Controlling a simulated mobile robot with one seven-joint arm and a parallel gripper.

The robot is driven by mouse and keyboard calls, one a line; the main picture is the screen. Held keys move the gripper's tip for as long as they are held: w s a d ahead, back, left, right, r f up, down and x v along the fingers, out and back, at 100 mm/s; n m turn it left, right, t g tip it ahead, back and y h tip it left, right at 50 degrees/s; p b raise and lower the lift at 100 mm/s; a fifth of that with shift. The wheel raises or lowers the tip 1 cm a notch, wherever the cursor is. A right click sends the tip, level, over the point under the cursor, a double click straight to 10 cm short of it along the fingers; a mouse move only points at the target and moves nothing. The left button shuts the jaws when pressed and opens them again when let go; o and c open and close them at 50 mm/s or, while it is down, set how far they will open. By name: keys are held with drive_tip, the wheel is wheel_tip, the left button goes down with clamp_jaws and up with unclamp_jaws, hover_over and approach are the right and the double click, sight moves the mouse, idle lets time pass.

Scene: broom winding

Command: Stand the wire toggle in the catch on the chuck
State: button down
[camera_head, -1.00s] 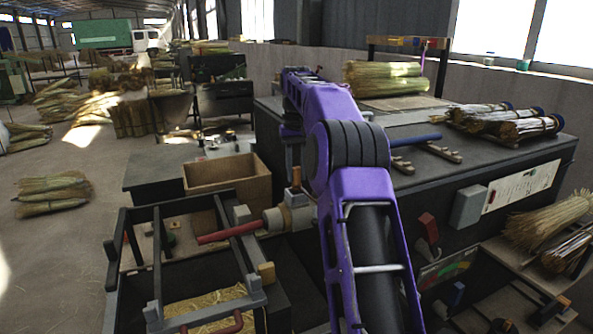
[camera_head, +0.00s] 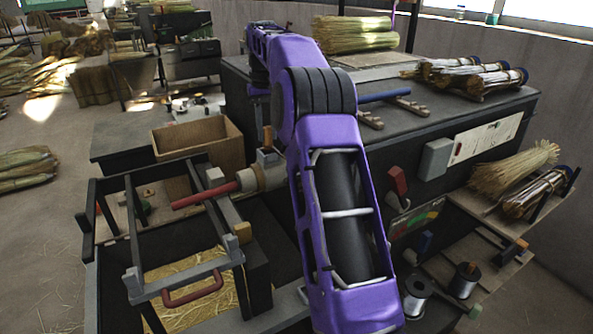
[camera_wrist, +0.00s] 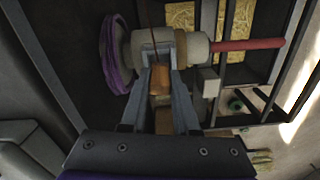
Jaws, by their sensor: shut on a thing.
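The wire toggle, an orange-brown block (camera_wrist: 160,82), sits between my gripper's fingers (camera_wrist: 161,80) in the wrist view. A thin wire rises from it in the picture. The grey U-shaped catch (camera_wrist: 147,50) is on the pale round chuck (camera_wrist: 196,48), just past the fingertips. In the head view the brown toggle (camera_head: 267,138) appears upright directly above the grey catch (camera_head: 267,158) on the chuck (camera_head: 250,179). Whether it is seated or only touching, I cannot tell. My arm hides most of the gripper there. A red handle (camera_head: 205,195) extends left from the chuck.
A dark frame with a red grip (camera_head: 195,290) stands over a straw-filled bin (camera_head: 185,275) at front left. A dark bench (camera_head: 480,125) with bundles of bristles lies to the right. Wire spools (camera_head: 415,295) sit at lower right.

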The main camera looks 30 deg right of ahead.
drive_tip(key=shift+f, duration=0.15)
drive_tip(key=shift+f+b, duration=0.45)
drive_tip(key=shift+f, duration=0.45)
drive_tip(key=c, duration=0.6)
unclamp_jaws()
drive_tip(key=shift+r+p, duration=0.75)
drive_tip(key=shift+r, duration=3.05)
